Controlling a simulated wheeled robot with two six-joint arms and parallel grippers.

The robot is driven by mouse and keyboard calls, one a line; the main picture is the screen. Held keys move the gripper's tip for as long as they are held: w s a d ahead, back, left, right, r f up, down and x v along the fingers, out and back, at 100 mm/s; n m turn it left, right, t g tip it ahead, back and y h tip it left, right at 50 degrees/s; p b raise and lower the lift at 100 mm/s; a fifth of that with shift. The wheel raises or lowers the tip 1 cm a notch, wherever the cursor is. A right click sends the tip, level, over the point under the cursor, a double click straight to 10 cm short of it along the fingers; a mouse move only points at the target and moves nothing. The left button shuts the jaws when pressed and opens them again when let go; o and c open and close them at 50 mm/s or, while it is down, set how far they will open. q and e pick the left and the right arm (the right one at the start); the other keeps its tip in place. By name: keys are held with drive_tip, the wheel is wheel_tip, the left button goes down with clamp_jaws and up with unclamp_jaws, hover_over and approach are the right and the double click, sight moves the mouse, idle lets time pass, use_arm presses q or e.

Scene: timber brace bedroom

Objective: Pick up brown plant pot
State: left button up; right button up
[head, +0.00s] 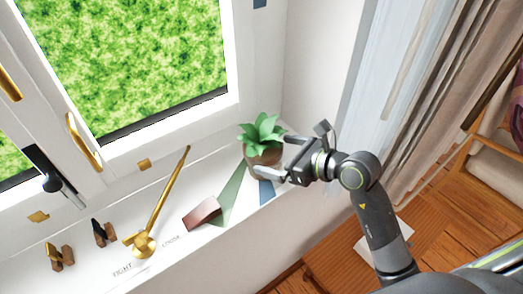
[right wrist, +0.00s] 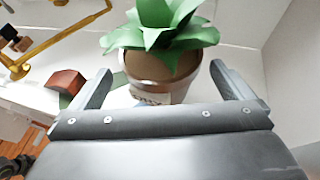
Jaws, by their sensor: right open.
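The brown plant pot (head: 262,157) stands upright on the white windowsill in the corner by the wall, with a green leafy plant (head: 262,130) in it. In the right wrist view the pot (right wrist: 160,80) has a pale label low on its side. My right gripper (head: 272,158) is open at the pot's right side. In the right wrist view its two fingers stand left and right of the pot, with gaps visible, and the pot's base is partly hidden by the gripper body. My left gripper is not in view.
A reddish-brown block (head: 202,212) and a green wedge shape (head: 231,193) are left of the pot. A brass handle (head: 166,205) and small wooden pieces (head: 60,256) lie farther left. The window frame (head: 160,138) is behind; the sill's front edge drops to the wooden floor.

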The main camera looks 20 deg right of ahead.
sight(262, 150)
drive_tip(key=shift+w+a, duration=0.2)
drive_tip(key=shift+a, duration=0.05)
drive_tip(key=shift+w+a+f, duration=0.1)
drive_tip(key=shift+w+a, duration=0.1)
drive_tip(key=shift+w, duration=0.05)
drive_tip(key=p+x, duration=0.2)
drive_tip(key=x, duration=0.2)
drive_tip(key=shift+w+d+f, duration=0.1)
drive_tip(key=shift+w+d, duration=0.05)
drive_tip(key=shift+w+f, duration=0.2)
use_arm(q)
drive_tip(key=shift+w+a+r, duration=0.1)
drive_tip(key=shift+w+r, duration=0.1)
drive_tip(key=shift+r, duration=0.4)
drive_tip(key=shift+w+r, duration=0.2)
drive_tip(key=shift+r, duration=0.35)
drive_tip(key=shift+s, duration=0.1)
use_arm(e)
drive_tip(key=c, duration=1.2)
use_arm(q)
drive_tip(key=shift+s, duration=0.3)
use_arm(e)
drive_tip(key=shift+r, duration=0.15)
drive_tip(key=shift+c, duration=0.5)
